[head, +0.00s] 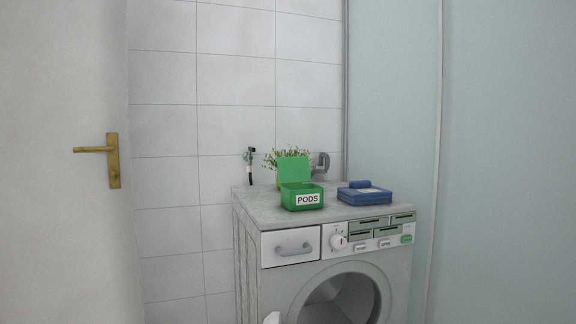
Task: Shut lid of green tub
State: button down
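The green tub (288,200) stands on top of the washing machine (252,207), near its front edge. A white label reading PODS is on its front. Its green lid (294,170) is open and stands up at the back of the tub. The inside of the tub is mostly hidden from this angle.
A leafy plant (288,157) is behind the lid. A tap (250,160) is on the tiled wall. A door with a brass handle (113,160) is at left.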

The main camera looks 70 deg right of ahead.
aim_at(296, 170)
jog(key=z, duration=0.7)
jog(key=i, duration=0.75)
jog(key=z, duration=0.9)
